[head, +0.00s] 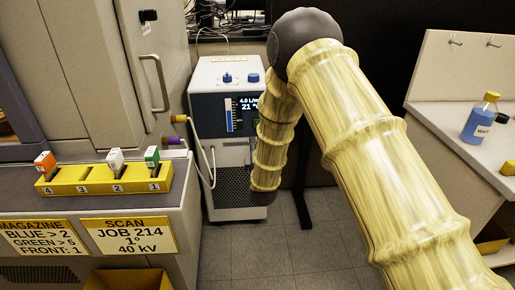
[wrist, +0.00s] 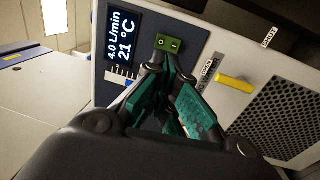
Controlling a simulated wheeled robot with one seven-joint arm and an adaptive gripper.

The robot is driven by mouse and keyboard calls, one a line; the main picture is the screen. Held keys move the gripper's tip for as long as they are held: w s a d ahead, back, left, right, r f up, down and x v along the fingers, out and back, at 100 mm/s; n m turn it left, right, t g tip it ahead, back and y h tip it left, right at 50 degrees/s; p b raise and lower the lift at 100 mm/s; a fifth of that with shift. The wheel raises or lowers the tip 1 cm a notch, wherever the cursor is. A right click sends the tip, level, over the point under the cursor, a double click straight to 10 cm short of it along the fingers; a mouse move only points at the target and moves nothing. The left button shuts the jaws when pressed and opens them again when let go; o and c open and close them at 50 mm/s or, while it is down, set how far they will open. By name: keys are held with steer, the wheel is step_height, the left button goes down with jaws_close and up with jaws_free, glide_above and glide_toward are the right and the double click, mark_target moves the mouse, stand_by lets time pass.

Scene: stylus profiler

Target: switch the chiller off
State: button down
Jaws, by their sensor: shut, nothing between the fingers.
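The chiller (head: 206,118) is a white cabinet with a dark blue front panel, standing behind my arm in the head view. Its display (wrist: 121,42) reads 4.0 L/min and 21 °C in the wrist view. A green rocker switch (wrist: 168,43) with two white marks sits on the panel beside the display. My gripper (wrist: 167,72) is shut and empty, its teal fingers pointing at the panel just short of the switch in the picture. I cannot tell whether the tips touch it.
A yellow handle (wrist: 235,84) with a small label sits right of the switch, near a perforated grille (wrist: 290,110). Two blue knobs stand on the chiller's top. A yellow magazine (head: 100,183) with several coloured pieces lies left; a blue bottle (head: 480,120) stands right.

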mark_target(254, 122)
steer(key=w, duration=0.3)
steer(key=w+b, duration=0.1)
steer(key=w, duration=0.2)
steer(key=w+r, duration=0.1)
steer(key=w, duration=0.2)
steer(key=shift+w+r+b, duration=0.1)
steer(key=shift+w+b, duration=0.2)
steer(key=shift+w, duration=0.05)
